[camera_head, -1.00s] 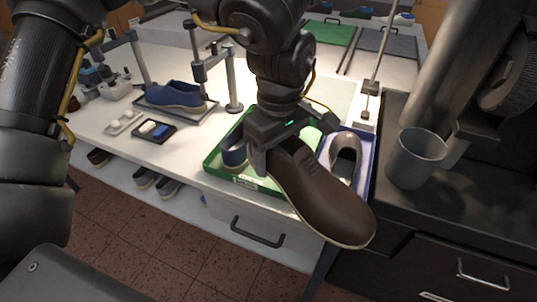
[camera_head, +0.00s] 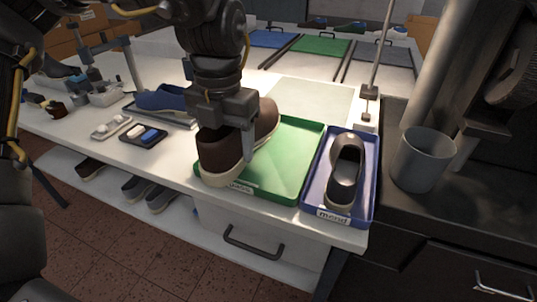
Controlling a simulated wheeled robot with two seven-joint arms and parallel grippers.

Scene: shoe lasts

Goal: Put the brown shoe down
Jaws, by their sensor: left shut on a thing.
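The brown shoe (camera_head: 221,164) is in my left gripper (camera_head: 232,128), which is shut on it from above. The shoe is over the left part of the green tray (camera_head: 293,168), with one end toward the camera and the rest running back to the right. I cannot tell whether its sole touches the tray. The label on the tray's front edge is partly covered by the shoe. The blue shoe once seen in this tray is hidden now. My right gripper is not in view.
A blue tray (camera_head: 364,206) labelled "mend" holds a dark grey-brown shoe (camera_head: 345,172). A grey cup (camera_head: 421,158) stands on the dark counter at right. The green tray's right part is clear.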

